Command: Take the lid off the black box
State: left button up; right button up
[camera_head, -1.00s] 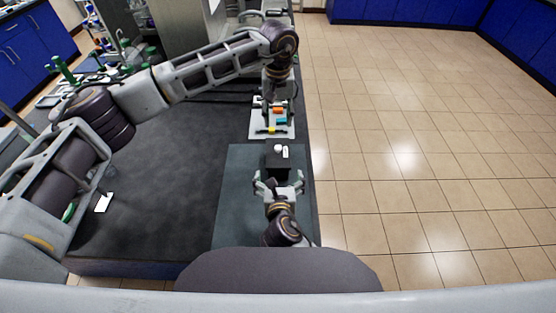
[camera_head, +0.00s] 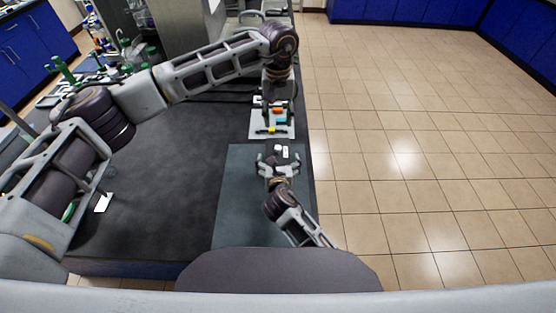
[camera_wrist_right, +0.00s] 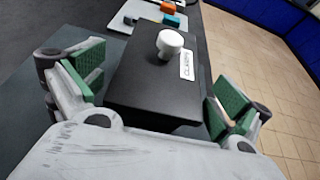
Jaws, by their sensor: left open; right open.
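The black box (camera_head: 273,149) stands on the dark mat near the bench's right edge. Its black lid (camera_wrist_right: 140,72) carries a white round knob (camera_wrist_right: 170,43) and a small white printed label (camera_wrist_right: 187,65). My right gripper (camera_head: 279,163) is open, with its fingers on either side of the near part of the box. In the right wrist view its green pads (camera_wrist_right: 157,86) stand apart from the box, with a gap on both sides. My left gripper (camera_head: 276,98) is open above the white tray beyond the box; its fingertips are hard to make out.
The dark mat (camera_head: 235,205) is clear left of and before the box. Green-capped items (camera_head: 62,68) stand at the far left. Tiled floor (camera_head: 400,180) lies right of the bench.

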jog(key=shift+w+f, duration=0.15)
jog(key=shift+w, duration=0.25)
jog(key=c, duration=1.4)
